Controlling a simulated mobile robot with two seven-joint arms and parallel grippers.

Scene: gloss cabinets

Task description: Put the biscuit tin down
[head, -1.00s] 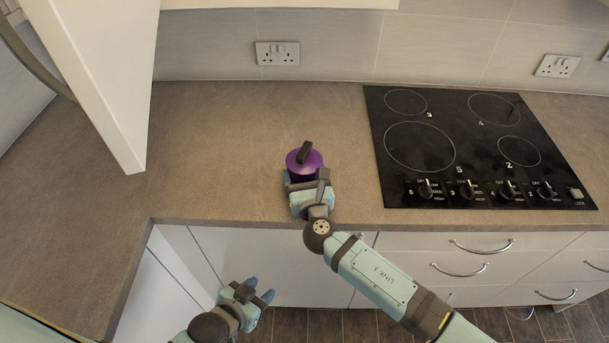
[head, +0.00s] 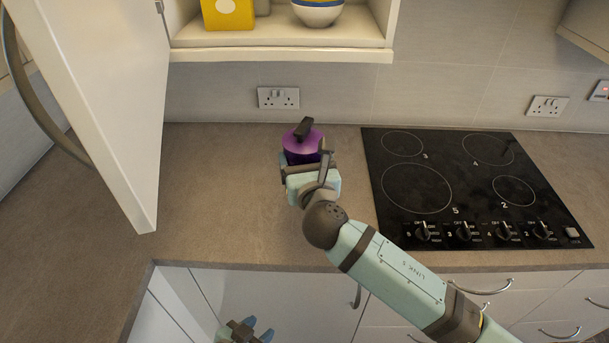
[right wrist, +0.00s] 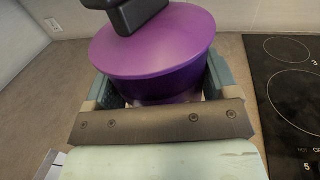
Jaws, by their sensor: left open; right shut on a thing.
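The biscuit tin (head: 302,146) is purple and round, with a dark handle on its lid. It is upright over the worktop, left of the hob. In the right wrist view the tin (right wrist: 155,52) sits between the two fingers. My right gripper (head: 306,168) is shut on the tin from the front. The tin's base is hidden by the gripper, so I cannot tell whether it touches the worktop. My left gripper (head: 247,330) is open and empty, low in front of the cabinet fronts, partly cut off by the lower edge of the head view.
A black hob (head: 463,185) lies right of the tin. An open cabinet door (head: 110,90) hangs at the left. The wall cabinet shelf (head: 280,42) above holds a yellow box (head: 228,14) and a bowl (head: 318,11). The worktop (head: 215,200) around the tin is clear.

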